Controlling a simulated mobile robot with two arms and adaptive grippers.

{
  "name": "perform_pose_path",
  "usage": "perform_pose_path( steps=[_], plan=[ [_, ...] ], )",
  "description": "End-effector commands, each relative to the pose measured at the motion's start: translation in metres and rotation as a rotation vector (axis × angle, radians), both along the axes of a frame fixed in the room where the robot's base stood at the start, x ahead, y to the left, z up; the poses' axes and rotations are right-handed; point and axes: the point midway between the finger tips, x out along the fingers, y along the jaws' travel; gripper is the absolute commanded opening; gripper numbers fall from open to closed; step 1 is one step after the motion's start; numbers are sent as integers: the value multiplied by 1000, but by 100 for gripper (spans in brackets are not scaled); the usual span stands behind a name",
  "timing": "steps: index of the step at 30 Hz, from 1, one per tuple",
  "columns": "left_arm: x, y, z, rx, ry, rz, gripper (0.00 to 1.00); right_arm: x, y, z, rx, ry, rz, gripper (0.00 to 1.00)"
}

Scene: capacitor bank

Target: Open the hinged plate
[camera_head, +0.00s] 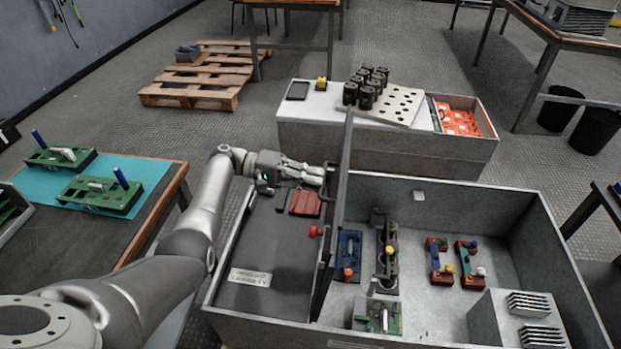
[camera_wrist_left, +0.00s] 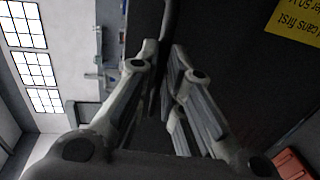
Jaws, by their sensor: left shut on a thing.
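The hinged plate (camera_head: 342,165) is a dark panel that stands nearly upright at the divide of the large grey cabinet, seen almost edge-on. My left gripper (camera_head: 318,172) comes in from the left and is shut on the plate's edge near its far end. In the left wrist view, the fingers (camera_wrist_left: 162,58) close on a dark edge. A dark face (camera_wrist_left: 230,75) with a yellow label (camera_wrist_left: 295,20) lies to their right; it looks like the plate. A red knob (camera_head: 316,231) shows beside the plate's lower part. My right gripper is out of view.
The cabinet's left bay (camera_head: 262,225) holds red blocks (camera_head: 304,203) and a label plate (camera_head: 250,277). Its right bay holds several coloured parts and a grey finned box (camera_head: 495,318). Behind stands a box with black cylinders (camera_head: 366,92). A workbench (camera_head: 155,215) is at left.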

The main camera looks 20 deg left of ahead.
Motion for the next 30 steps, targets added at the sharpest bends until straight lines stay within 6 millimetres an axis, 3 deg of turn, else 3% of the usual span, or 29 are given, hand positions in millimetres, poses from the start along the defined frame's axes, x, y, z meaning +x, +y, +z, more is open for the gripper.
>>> perform_pose_path(
  steps=[2, 3, 8, 22, 26, 30],
  plan=[
    [-4, 0, -12, 15, 16, -3, 0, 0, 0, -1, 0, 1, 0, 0],
    [-4, -1, -12, 16, 16, -3, 13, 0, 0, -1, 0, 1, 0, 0],
    [-4, -1, -11, 15, 16, -5, 32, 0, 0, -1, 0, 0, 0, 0],
    [-3, 4, -5, 9, 10, -4, 32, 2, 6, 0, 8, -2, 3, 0],
    [-6, 21, -2, 10, 10, -1, 32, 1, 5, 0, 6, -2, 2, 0],
    [-13, 50, 3, 11, 11, -1, 32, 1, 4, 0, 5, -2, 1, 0]
  ],
)
